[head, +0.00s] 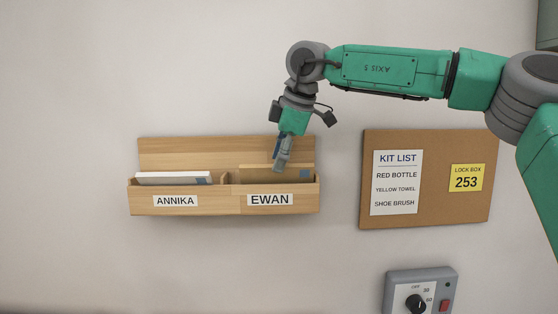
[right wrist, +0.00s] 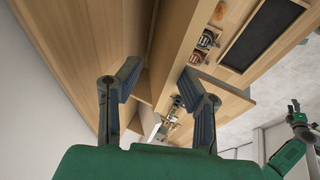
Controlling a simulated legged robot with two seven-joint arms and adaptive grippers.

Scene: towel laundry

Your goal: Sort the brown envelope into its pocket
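A wooden wall holder (head: 185,150) has two pockets, labelled ANNIKA (head: 175,201) and EWAN (head: 269,199). The brown envelope (head: 262,174) stands in the EWAN pocket, its upper edge and a grey patch showing above the front. Its lower part is hidden. My right gripper (head: 280,167) points down at this pocket, with its fingertips just in front of or over the envelope. In the right wrist view its two fingers (right wrist: 160,82) are spread apart, with tan surfaces beyond them; I see nothing clamped.
White envelopes (head: 172,178) stand in the ANNIKA pocket. A cork board (head: 435,210) with a kit list (head: 397,182) and a yellow note (head: 466,178) hangs right of the holder. A grey control box (head: 440,285) is below it. The wall left of the holder is bare.

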